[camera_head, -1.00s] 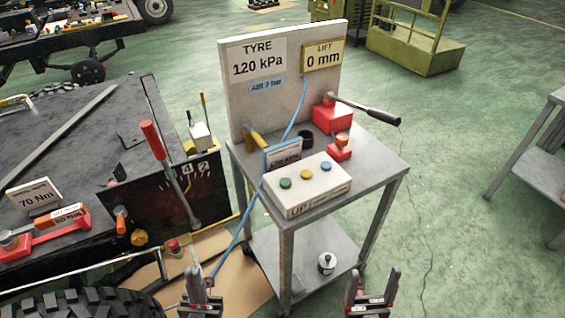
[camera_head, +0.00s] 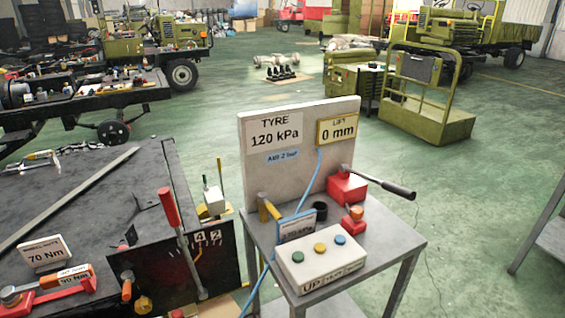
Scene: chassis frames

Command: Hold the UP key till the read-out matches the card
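A white key box (camera_head: 318,272) sits on the grey trolley top, with green (camera_head: 297,258), yellow (camera_head: 320,248) and blue (camera_head: 340,240) buttons. "UP" is printed at the left of its front face; the other lettering there is too small to read. Behind it stands a small blue-framed plate (camera_head: 297,226) with a kPa figure, its digits unclear. Neither of my grippers is in view.
A red block with a black-handled lever (camera_head: 385,184) and a smaller red piece (camera_head: 352,219) stand at the right of the trolley top (camera_head: 393,236). A blue hose runs down the board. At left is a dark bench (camera_head: 75,200) with a red-handled lever (camera_head: 169,207). Open floor lies right.

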